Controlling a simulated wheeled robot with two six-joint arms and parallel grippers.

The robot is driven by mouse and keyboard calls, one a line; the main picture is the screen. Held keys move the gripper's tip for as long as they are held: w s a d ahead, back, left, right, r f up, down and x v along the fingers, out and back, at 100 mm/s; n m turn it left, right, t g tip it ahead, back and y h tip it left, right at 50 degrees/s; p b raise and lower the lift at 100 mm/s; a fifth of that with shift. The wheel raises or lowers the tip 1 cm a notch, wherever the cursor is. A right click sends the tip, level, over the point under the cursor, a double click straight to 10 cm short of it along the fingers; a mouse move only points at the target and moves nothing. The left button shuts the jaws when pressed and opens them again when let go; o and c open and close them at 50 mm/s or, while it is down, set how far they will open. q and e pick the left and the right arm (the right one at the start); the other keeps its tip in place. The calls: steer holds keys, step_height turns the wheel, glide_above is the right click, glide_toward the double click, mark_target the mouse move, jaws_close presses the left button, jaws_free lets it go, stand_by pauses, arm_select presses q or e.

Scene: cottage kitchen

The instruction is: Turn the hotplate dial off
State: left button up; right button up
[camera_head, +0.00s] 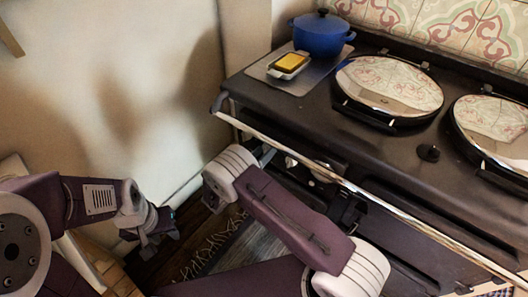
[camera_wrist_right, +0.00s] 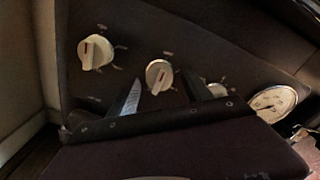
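Three cream dials sit on the dark front panel in the right wrist view: a left dial (camera_wrist_right: 95,52), a middle dial (camera_wrist_right: 160,75) and a third dial (camera_wrist_right: 217,90), partly covered by a finger. The left and middle dials show a red mark. My right gripper (camera_wrist_right: 165,95) is open, its fingers apart with the middle dial seen between their tips; I cannot tell if they touch it. In the head view the right gripper is mostly hidden by its wrist and the stove rail. My left gripper (camera_head: 156,240) hangs low over the floor, empty and apparently open. Which dial is the hotplate's I cannot tell.
The dark stove has a front rail (camera_head: 370,190) and two round shiny lids (camera_head: 388,86) (camera_head: 500,125). A blue pot (camera_head: 320,36) and a dish with a yellow block (camera_head: 290,64) stand at its back left. A round gauge (camera_wrist_right: 272,103) is right of the dials.

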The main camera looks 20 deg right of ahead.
steer(key=v, duration=0.9)
steer(key=shift+p, duration=0.4)
steer(key=shift+r, duration=0.1)
